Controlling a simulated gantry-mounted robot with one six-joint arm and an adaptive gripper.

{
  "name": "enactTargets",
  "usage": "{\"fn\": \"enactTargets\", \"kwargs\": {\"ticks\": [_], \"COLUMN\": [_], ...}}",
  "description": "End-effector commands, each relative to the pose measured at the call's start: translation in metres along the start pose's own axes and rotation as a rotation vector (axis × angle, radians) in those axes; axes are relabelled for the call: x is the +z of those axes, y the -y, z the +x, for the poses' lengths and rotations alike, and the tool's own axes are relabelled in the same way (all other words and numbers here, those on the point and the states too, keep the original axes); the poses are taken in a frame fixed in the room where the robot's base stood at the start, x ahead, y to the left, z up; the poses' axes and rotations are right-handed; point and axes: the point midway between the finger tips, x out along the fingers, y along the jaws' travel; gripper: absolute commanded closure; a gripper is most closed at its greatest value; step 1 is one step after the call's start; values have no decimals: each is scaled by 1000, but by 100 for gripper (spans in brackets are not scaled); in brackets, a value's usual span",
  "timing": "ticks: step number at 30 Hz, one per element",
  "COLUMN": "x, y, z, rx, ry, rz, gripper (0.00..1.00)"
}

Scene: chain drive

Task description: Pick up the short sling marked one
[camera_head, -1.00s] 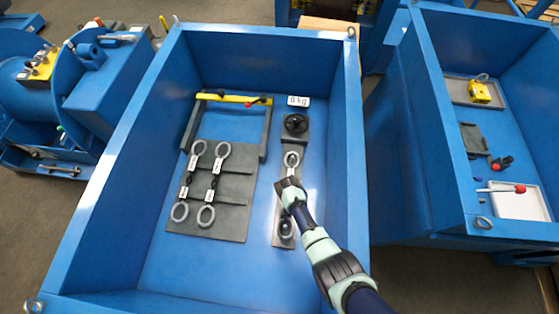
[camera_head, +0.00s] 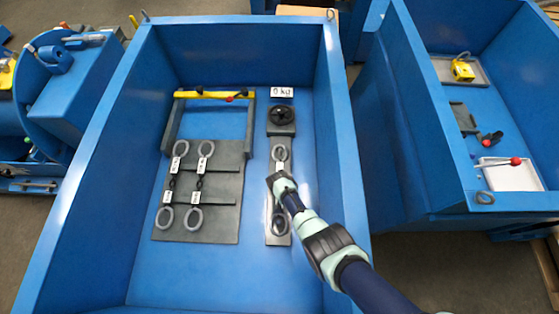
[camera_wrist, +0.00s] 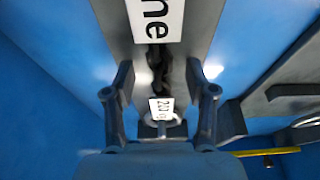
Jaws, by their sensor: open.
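A sling with a ring at each end (camera_head: 280,154) lies on the narrow dark strip at the right of the blue bin. My gripper (camera_head: 281,182) is over its middle and hides part of it. In the wrist view the open fingers (camera_wrist: 160,72) stand either side of a dark chain (camera_wrist: 158,60), which shows no clear contact. A white label (camera_wrist: 155,18) cut off by the frame reads "ne". A small white tag (camera_wrist: 161,108) seems to read "200". Two more slings (camera_head: 173,185) (camera_head: 201,180) with white tags lie on the left dark board; their writing is too small to read.
The blue bin's right wall (camera_head: 338,140) stands close to my arm. A yellow bar (camera_head: 215,95) with a red-ended lever, a black round knob (camera_head: 282,114) and a "0 kg" sign (camera_head: 281,92) are at the back. The bin floor in front is clear.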

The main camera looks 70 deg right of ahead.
Motion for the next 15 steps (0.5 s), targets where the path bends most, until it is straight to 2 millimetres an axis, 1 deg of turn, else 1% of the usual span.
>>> {"fn": "enactTargets", "kwargs": {"ticks": [1, 2, 3, 10, 15], "x": [0, 0, 0, 0, 0], "y": [0, 0, 0, 0, 0], "z": [0, 0, 0, 0, 0], "rx": [0, 0, 0, 0, 0], "ry": [0, 0, 0, 1, 1], "rz": [0, 0, 0, 0, 0], "gripper": [49, 54, 61, 99, 100]}}
